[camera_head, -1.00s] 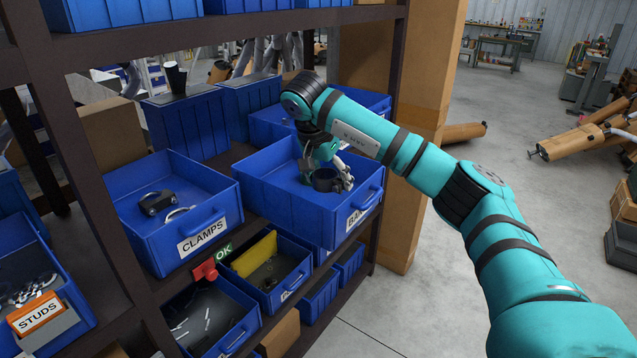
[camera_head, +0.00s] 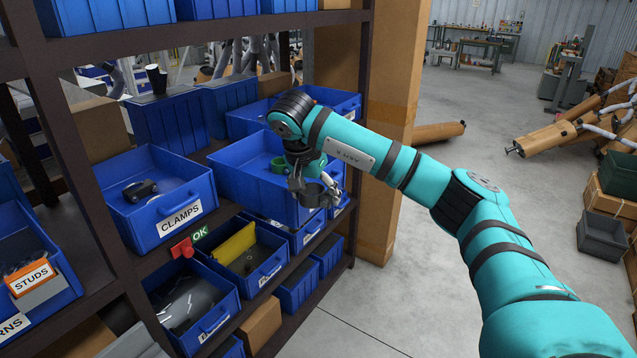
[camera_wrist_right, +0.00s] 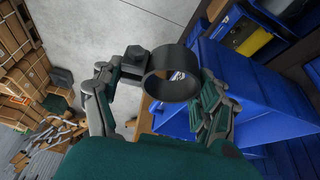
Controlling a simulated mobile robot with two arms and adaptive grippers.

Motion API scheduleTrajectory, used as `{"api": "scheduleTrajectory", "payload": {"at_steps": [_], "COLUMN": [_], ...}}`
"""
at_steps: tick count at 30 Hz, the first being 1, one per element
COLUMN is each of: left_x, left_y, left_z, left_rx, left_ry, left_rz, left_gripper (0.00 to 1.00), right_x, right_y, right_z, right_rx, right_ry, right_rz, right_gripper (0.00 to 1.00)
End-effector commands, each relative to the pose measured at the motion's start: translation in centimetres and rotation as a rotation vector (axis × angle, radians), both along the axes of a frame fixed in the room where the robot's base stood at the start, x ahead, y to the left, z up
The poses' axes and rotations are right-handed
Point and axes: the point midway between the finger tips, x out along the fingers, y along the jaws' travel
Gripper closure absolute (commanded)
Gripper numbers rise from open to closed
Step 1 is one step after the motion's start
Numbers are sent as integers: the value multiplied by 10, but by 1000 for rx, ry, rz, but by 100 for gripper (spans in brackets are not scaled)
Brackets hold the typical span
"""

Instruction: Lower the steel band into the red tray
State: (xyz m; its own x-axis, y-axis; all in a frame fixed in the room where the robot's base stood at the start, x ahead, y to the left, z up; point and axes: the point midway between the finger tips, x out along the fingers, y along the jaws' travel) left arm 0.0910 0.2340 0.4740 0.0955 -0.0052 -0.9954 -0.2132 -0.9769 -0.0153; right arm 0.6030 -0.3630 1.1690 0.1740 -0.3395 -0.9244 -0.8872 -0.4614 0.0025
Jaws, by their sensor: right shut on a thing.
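The steel band (camera_head: 316,193) is a dark ring with a bolt lug. My right gripper (camera_head: 318,187) is shut on it, in front of the open blue bin (camera_head: 240,188) on the shelf. In the right wrist view the band (camera_wrist_right: 148,88) sits between the two fingers of the same gripper (camera_wrist_right: 160,92), its round opening facing the camera. The bin's front label is hidden behind my right gripper and arm. No red tray shows in either view. My left gripper is not in view.
The CLAMPS bin (camera_head: 155,225) holds a dark clamp. Below are smaller blue bins, a red marker (camera_head: 182,249) and a green OK sign (camera_head: 200,233). A dark shelf post (camera_head: 97,190) stands left. The floor (camera_head: 430,250) right of the shelf is clear near it.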

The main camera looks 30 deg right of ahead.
Motion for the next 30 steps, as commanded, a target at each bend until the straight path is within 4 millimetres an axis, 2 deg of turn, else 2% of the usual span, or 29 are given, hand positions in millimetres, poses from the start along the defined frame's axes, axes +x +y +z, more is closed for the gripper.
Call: {"api": "scheduleTrajectory", "payload": {"at_steps": [6, 10, 14, 18, 21, 30], "left_x": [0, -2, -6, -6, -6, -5], "left_y": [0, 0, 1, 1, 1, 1], "left_z": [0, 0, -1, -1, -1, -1], "left_rx": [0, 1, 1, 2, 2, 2], "left_ry": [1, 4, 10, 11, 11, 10], "left_rz": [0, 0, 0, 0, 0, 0], "left_gripper": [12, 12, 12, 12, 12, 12], "right_x": [-17, -34, -64, -103, -125, -171], "right_y": [16, 31, 59, 97, 119, 165], "right_z": [-21, -42, -79, -127, -155, -213], "right_rx": [-1, 0, 1, 5, 7, 7], "right_ry": [1, 3, 8, 10, 6, 3], "right_rz": [102, 200, 376, 611, 750, 1038], "right_gripper": [61, 61, 61, 61, 61, 61]}}
